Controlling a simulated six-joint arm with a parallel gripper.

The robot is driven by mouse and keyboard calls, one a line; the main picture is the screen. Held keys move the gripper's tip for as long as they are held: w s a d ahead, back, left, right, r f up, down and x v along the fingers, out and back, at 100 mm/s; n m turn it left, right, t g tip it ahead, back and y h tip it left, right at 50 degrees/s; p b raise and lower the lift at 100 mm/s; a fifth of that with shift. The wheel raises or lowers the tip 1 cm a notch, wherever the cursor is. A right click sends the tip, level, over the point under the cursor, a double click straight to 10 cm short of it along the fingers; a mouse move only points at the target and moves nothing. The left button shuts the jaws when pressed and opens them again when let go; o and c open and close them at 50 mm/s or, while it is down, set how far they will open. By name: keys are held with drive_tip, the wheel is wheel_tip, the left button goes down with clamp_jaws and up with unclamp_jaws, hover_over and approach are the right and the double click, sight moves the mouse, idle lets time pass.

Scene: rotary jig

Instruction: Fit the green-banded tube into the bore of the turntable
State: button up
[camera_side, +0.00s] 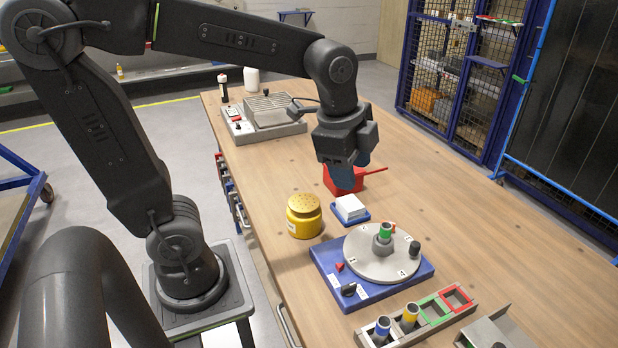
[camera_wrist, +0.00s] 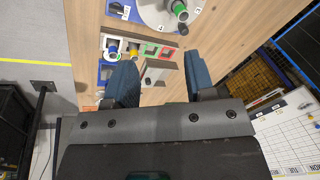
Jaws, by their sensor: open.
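The green-banded tube (camera_side: 385,231) stands upright in a grey collar on the turntable (camera_side: 362,262), a round grey disc on a blue base. Its lower part is hidden by the collar, so I cannot tell how deep it sits. The tube (camera_wrist: 180,11) and the turntable (camera_wrist: 150,14) also show at the top of the wrist view. My gripper (camera_side: 349,180) is open and empty, above the table and behind the turntable, well apart from the tube. Its two blue fingers (camera_wrist: 160,82) show wide apart in the wrist view.
A rack (camera_side: 420,317) at the front holds a blue-banded tube (camera_side: 382,328) and a yellow-banded tube (camera_side: 409,316); its green and red slots are empty. A yellow pot (camera_side: 304,216), a white block on a blue tray (camera_side: 350,208) and a red box (camera_side: 371,178) stand nearby.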

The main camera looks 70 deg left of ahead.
drive_tip(key=s+n+t, duration=0.2)
drive_tip(key=s+n, duration=0.6)
drive_tip(key=n, duration=0.3)
drive_tip(key=shift+s+f+t, duration=0.3)
drive_tip(key=shift+s+t, duration=0.05)
drive_tip(key=shift+t, duration=0.05)
drive_tip(key=shift+a, duration=0.1)
idle(1.1)
